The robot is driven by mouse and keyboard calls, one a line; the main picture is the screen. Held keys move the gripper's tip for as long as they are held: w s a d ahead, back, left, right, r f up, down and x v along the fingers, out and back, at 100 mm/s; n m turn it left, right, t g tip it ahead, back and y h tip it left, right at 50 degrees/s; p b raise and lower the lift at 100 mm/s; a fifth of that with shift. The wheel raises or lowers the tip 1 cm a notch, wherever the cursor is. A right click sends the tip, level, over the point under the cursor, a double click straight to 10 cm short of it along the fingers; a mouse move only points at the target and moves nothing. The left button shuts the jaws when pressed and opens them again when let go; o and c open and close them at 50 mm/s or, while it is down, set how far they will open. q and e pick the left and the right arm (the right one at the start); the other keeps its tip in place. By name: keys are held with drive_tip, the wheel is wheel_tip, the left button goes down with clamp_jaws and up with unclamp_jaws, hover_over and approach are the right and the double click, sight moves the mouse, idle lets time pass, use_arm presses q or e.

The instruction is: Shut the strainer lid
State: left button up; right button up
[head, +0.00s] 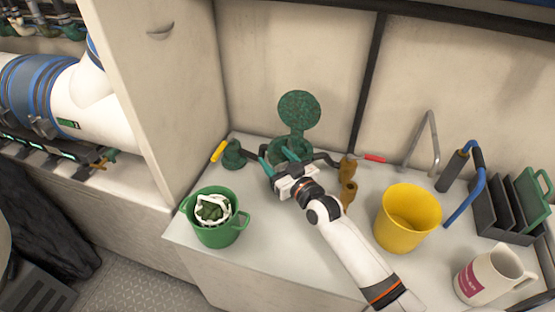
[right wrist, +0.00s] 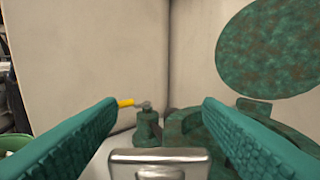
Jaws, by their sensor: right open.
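The strainer lid (head: 299,109) is a round, mottled green disc standing upright on its hinge, open, behind the strainer body (head: 292,151). In the right wrist view the lid (right wrist: 275,48) fills the upper right, and the strainer body (right wrist: 200,130) shows low behind the right finger. My right gripper (head: 278,160) is in front of the strainer, its green fingers spread and empty. The wrist view shows the gap between the fingers (right wrist: 158,115). The gripper is below the lid and apart from it. It hides part of the strainer body. My left gripper is not in view.
A green valve with a yellow handle (head: 220,151) stands left of the strainer. A green bucket (head: 216,232) holding something white and dark green is at the front left.

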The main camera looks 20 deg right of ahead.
clamp_jaws()
drive_tip(key=shift+r+p, duration=0.1)
drive_tip(key=shift+p, duration=0.25)
unclamp_jaws()
drive_tip(key=shift+s, duration=0.15)
drive_tip(key=v, duration=1.1)
drive_tip(key=shift+s+d+b, duration=0.15)
drive_tip(key=shift+s+b, duration=0.2)
drive_tip(key=shift+s, duration=0.05)
drive_tip(key=shift+f, duration=0.2)
